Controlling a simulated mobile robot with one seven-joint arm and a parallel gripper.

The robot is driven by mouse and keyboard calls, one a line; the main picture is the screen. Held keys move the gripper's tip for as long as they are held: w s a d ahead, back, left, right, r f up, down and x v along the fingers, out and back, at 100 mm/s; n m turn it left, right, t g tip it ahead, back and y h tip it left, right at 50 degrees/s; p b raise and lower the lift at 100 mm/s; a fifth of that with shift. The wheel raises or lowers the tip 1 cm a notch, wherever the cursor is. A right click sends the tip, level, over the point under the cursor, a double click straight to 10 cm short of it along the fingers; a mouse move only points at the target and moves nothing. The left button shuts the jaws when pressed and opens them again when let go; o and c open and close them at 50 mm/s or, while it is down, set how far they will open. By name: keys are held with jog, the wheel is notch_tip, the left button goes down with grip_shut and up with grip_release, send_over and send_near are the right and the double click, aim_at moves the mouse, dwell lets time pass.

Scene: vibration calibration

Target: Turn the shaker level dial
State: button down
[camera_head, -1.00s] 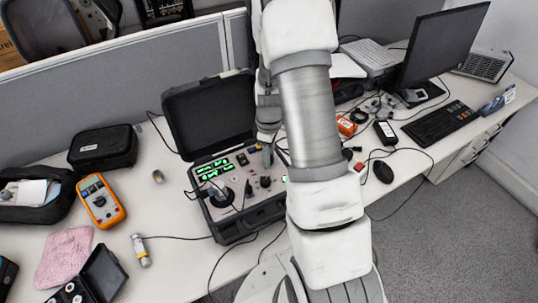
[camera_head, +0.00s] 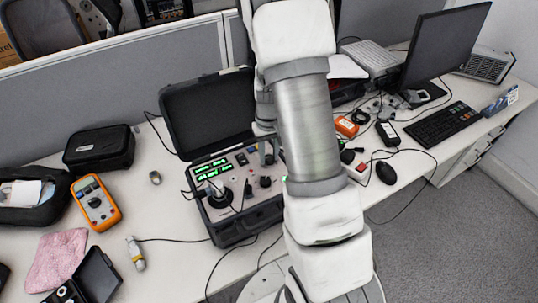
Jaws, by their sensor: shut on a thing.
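An open black calibrator case (camera_head: 232,222) stands on the desk, its lid raised at the back. Its panel has lit green displays (camera_head: 213,170) and several knobs and connectors. A black knob (camera_head: 265,182) shows on the right part of the panel. My gripper (camera_head: 268,158) is small and partly hidden by my arm. It points down at the panel's back right and is shut on what appears to be the shaker level dial. The dial itself is hidden behind the fingers and arm, so its setting cannot be read.
An orange multimeter (camera_head: 96,203), a black pouch (camera_head: 98,148) and a pink cloth (camera_head: 57,260) lie left of the case. A monitor (camera_head: 440,50), keyboard (camera_head: 441,124) and mouse (camera_head: 386,173) stand right. Cables cross the desk around the case.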

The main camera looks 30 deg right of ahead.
aim_at(269, 157)
jog(key=m, duration=0.4)
jog(key=shift+m, duration=0.3)
jog(key=m, duration=0.3)
jog(key=shift+m, duration=0.3)
jog(key=m+p, duration=0.1)
jog(key=m, duration=0.3)
jog(key=shift+m+p, duration=0.6)
jog(key=shift+m, duration=0.9)
jog(key=c, duration=0.5)
grip_release()
notch_tip(269, 157, up, 17)
jog(key=shift+r+p, duration=0.2)
jog(key=shift+p, duration=0.5)
